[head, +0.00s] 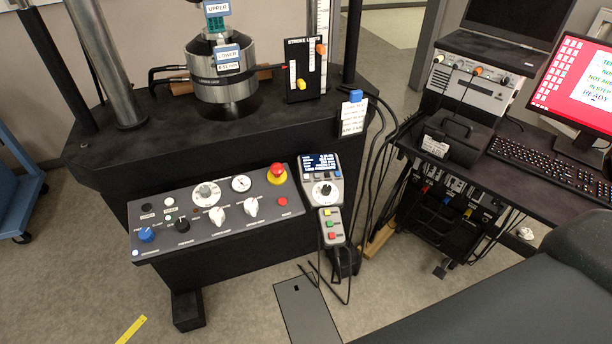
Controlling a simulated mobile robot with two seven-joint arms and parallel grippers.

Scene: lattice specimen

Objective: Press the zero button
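I cannot read any label as "zero", so I cannot tell which button it is. A grey control panel (215,228) slopes on the front of the black machine, with a blue knob (146,235), several white and black knobs, small round buttons and a small red button (283,202). A red mushroom button (277,170) on a yellow base is at its upper right corner. To its right is a controller with a lit display (321,162) and a round dial (325,191). Below it is a small keypad (331,226) with coloured buttons. Neither gripper is in view.
A steel cylinder (221,78) labelled "LOWER" stands on the machine table (130,150). A desk at right holds a grey instrument (470,78), keyboard (550,172) and red monitor (575,88). Cables hang between machine and desk. A dark rounded shape fills the lower right.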

